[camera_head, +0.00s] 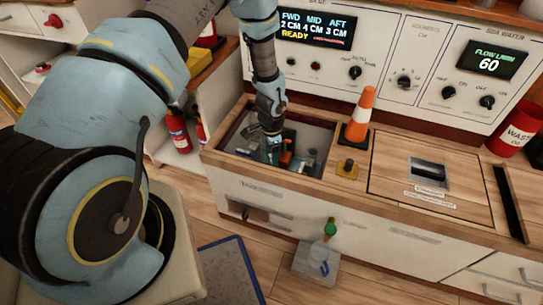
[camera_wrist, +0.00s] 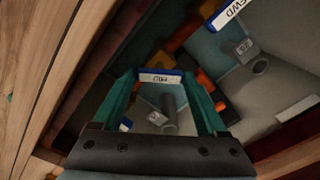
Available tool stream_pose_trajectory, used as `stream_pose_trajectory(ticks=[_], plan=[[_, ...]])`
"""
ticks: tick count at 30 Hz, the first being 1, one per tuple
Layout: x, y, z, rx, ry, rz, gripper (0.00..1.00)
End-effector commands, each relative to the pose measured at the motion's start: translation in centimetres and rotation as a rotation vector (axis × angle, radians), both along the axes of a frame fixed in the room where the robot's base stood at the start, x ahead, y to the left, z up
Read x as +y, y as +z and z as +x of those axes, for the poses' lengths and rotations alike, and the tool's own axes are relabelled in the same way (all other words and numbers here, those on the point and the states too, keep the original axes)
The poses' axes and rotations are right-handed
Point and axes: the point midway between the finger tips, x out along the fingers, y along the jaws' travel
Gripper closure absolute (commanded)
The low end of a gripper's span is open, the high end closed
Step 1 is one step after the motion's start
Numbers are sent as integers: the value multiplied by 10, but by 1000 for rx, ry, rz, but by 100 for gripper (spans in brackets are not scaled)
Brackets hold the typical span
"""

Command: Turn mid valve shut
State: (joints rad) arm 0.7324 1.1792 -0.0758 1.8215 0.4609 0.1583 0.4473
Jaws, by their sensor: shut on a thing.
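My gripper (camera_head: 272,153) reaches down into an open bay in the wooden counter. In the wrist view its two green fingers (camera_wrist: 160,76) are closed on the ends of a blue handle with a white label (camera_wrist: 159,78). The label appears upside down and seems to read MID, so this is the mid valve handle. A grey pipe stub (camera_wrist: 169,115) shows below it, between the fingers. A second blue handle labelled FWD (camera_wrist: 228,12) lies at the upper right, apart from the fingers. The mid valve's body is mostly hidden by the handle and gripper.
The bay's wooden rim (camera_head: 237,163) surrounds my gripper closely. The display (camera_head: 315,28) reads FWD 2 cm, MID 4 cm, AFT 3 cm, READY.

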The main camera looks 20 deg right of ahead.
Motion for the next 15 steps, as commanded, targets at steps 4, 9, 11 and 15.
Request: stream_pose_trajectory(ticks=[4, 9, 11, 15], plan=[[0, 1, 1, -1, 138, 0, 81], [0, 1, 0, -1, 299, -1, 81], [0, 1, 0, -1, 356, 0, 81], [0, 1, 0, -1, 488, 0, 81]])
